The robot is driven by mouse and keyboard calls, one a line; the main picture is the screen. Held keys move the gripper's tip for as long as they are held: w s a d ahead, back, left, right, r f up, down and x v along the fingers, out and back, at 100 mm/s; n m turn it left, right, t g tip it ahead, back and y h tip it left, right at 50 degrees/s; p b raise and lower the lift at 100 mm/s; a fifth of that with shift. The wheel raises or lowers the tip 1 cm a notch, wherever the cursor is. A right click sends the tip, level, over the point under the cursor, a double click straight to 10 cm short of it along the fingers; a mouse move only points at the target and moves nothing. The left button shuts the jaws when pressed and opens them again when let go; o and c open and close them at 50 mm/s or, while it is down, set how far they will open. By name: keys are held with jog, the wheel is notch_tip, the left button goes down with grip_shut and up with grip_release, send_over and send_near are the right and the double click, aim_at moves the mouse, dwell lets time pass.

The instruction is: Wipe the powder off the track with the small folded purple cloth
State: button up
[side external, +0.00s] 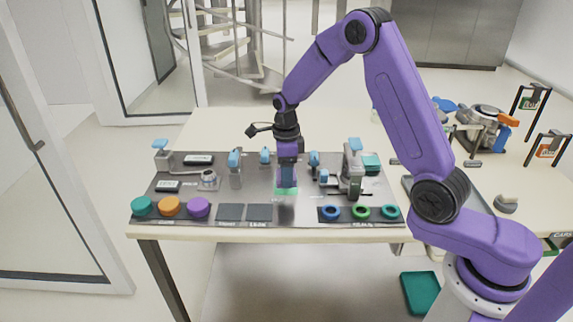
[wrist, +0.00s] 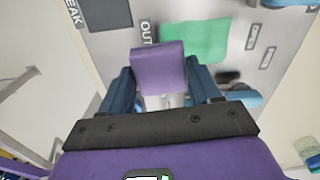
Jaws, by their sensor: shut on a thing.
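The small folded purple cloth (wrist: 158,66) is between the two dark blue fingers of my gripper (wrist: 160,80) in the wrist view. My gripper is shut on it. In the side external view my gripper (side external: 288,183) points down, low over the middle of the metal work panel (side external: 230,192). The cloth cannot be made out there. A flat green patch (wrist: 197,40) lies just beyond the cloth in the wrist view. It also shows at the fingertips in the side view (side external: 281,192). I cannot make out the powder or tell which part is the track.
Teal, orange and purple round pieces (side external: 169,206) line the panel's front left. Two dark square pads (side external: 245,212) are front centre. Blue and green rings (side external: 360,212) sit front right. Blue-topped fixtures (side external: 354,165) stand close right of my gripper, and others (side external: 235,165) to its left.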

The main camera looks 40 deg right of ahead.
aim_at(286, 197)
jog(key=shift+f, duration=2)
jog(key=shift+w+d+f, duration=0.25)
jog(key=shift+w+f, duration=0.05)
jog(key=shift+f, duration=0.25)
jog(key=shift+c, duration=0.3)
jog(key=shift+w+d+f, duration=0.15)
jog(key=shift+w+d, duration=3.3)
jog(key=shift+d, duration=0.05)
jog(key=shift+s+a, duration=3.65)
jog(key=shift+a, duration=0.2)
jog(key=shift+w+d, duration=3.8)
jog(key=shift+d, duration=0.1)
jog(key=shift+s+a, duration=3.85)
jog(key=shift+a, duration=0.05)
jog(key=shift+r, duration=4.1)
